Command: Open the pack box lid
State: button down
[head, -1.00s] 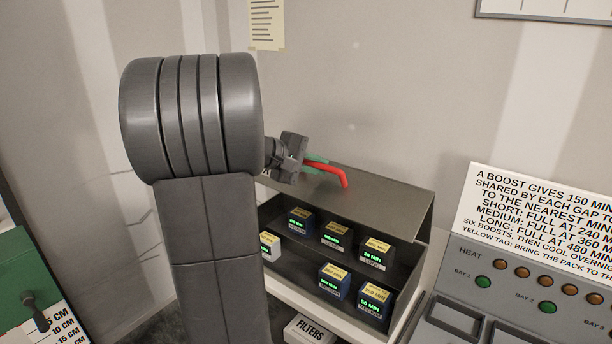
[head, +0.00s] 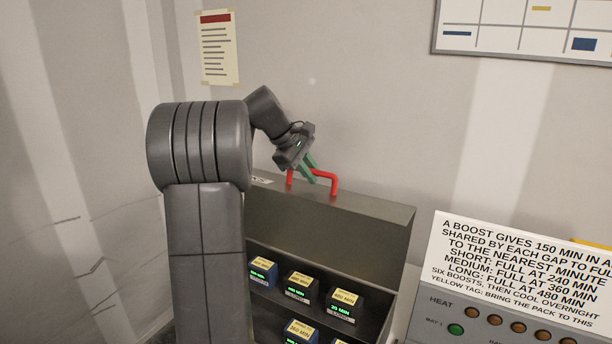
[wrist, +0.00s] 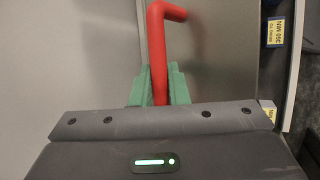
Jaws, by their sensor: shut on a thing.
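The pack box (head: 378,318) stands below the wall with its grey lid (head: 360,228) raised steeply above the open front. The lid's red bar handle (head: 325,176) shows at its upper edge and runs up the middle of the wrist view (wrist: 158,55). My gripper (head: 311,170) has green fingers shut on the handle. In the wrist view the fingers (wrist: 158,88) sit on both sides of the red bar. Part of the box's left side is hidden behind my arm.
Several labelled packs (head: 298,287) sit in rows inside the box. A sloped text panel (head: 520,270) and a console with lamps (head: 495,320) stand to the right. A paper notice (head: 217,48) hangs on the wall behind.

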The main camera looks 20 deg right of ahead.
jog(key=shift+w+d+f, duration=0.1)
jog(key=shift+w+d, duration=0.2)
jog(key=shift+d, duration=0.1)
jog(key=c, duration=1.4)
grip_release()
jog(key=v, duration=1.3)
jog(key=shift+w+r, duration=0.25)
jog(key=shift+r, duration=0.15)
jog(key=shift+c, duration=0.3)
